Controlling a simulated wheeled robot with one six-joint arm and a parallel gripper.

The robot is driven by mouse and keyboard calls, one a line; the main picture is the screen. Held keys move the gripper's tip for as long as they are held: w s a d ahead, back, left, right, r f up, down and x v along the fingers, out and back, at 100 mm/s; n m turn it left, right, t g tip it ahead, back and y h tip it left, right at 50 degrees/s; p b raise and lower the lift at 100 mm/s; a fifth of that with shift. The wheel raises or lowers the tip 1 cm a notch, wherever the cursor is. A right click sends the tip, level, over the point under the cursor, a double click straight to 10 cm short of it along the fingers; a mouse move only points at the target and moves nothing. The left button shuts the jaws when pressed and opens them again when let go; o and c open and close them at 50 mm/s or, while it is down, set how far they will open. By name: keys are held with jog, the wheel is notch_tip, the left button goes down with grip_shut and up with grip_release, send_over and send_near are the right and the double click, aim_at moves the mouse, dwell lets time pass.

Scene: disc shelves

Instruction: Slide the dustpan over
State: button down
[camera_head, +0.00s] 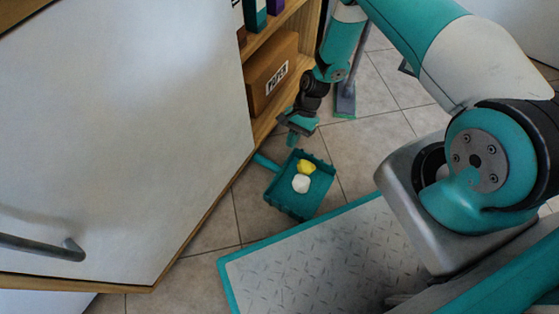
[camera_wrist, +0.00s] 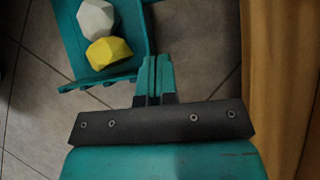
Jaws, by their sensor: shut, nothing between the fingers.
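The teal dustpan (camera_head: 291,205) lies on the tiled floor beside the cabinet's bottom edge. Its short handle (camera_head: 265,162) points left toward the cabinet. A yellow lump (camera_head: 307,167) and a white lump (camera_head: 301,184) lie in it. My gripper (camera_head: 292,139) is shut and empty, just beyond the pan's far side. In the wrist view the shut fingers (camera_wrist: 153,72) point down beside the pan's rim (camera_wrist: 100,80). The white lump (camera_wrist: 96,19) and yellow lump (camera_wrist: 108,52) show there too. I cannot tell whether the fingertips touch the pan.
A white cabinet panel (camera_head: 120,130) with a handle stands at left. A wooden shelf holds a brown box (camera_head: 270,78). A grey broom-like head with a teal edge (camera_head: 345,98) stands on the floor beyond. Bare tiles (camera_head: 375,140) lie right of the pan.

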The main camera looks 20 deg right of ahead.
aim_at(278, 168)
jog(key=s+a, duration=0.1)
jog(key=a, duration=0.1)
jog(key=s+a+b, duration=0.1)
jog(key=a, duration=0.1)
jog(key=s+a+b, duration=0.1)
jog(key=s+a, duration=0.1)
jog(key=shift+s+f, duration=0.1)
jog(key=shift+f, duration=0.05)
jog(key=shift+f+b, duration=0.4)
jog(key=shift+b, duration=0.6)
jog(key=shift+f, duration=0.1)
jog(key=shift+s+f, duration=0.1)
jog(key=shift+f, duration=0.2)
jog(key=w+d, duration=0.1)
jog(key=d, duration=0.1)
jog(key=w+d+p, duration=0.1)
jog(key=shift+w+d+r, duration=0.1)
jog(key=shift+w+d, duration=0.2)
jog(key=shift+d, duration=0.05)
jog(key=shift+w, duration=0.1)
jog(key=shift+d, duration=0.15)
